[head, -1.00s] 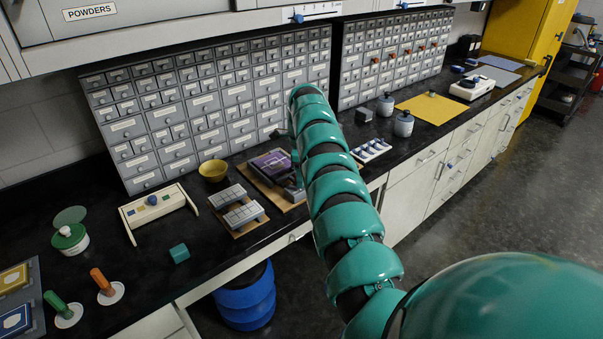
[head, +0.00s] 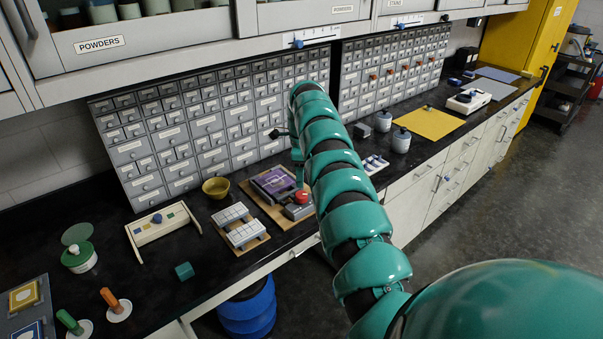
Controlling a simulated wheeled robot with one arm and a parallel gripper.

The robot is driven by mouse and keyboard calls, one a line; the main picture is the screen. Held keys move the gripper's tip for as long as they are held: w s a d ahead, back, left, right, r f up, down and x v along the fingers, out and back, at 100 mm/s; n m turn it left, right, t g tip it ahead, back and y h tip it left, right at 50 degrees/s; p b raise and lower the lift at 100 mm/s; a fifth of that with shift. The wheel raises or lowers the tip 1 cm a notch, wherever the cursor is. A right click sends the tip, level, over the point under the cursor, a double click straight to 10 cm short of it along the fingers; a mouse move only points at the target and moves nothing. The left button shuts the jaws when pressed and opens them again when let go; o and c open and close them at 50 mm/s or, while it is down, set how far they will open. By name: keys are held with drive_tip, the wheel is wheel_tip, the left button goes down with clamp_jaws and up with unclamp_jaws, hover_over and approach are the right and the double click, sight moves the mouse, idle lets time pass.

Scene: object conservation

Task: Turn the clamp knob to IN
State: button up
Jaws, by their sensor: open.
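A wooden board (head: 262,202) on the black bench holds a purple plate (head: 274,182) and a small grey block (head: 296,212) with a red knob (head: 302,197). This looks like the clamp knob, but no IN mark is readable at this size. My teal arm reaches over the bench just right of and behind the board. Only a dark part of my gripper (head: 276,134) shows, left of the arm's end, above and behind the board and in front of the drawers. The rest is hidden behind the arm. It is apart from the red knob and shows nothing held.
A drawer cabinet (head: 190,130) stands close behind the board. A yellow bowl (head: 216,188) and grey trays (head: 248,233) lie to its left, a white rack (head: 374,164) and grey jars (head: 401,141) to its right.

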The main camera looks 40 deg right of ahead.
wheel_tip(320, 180, up, 9)
drive_tip(key=p, duration=0.8)
drive_tip(key=shift+r, duration=0.2)
drive_tip(key=shift+f, duration=0.1)
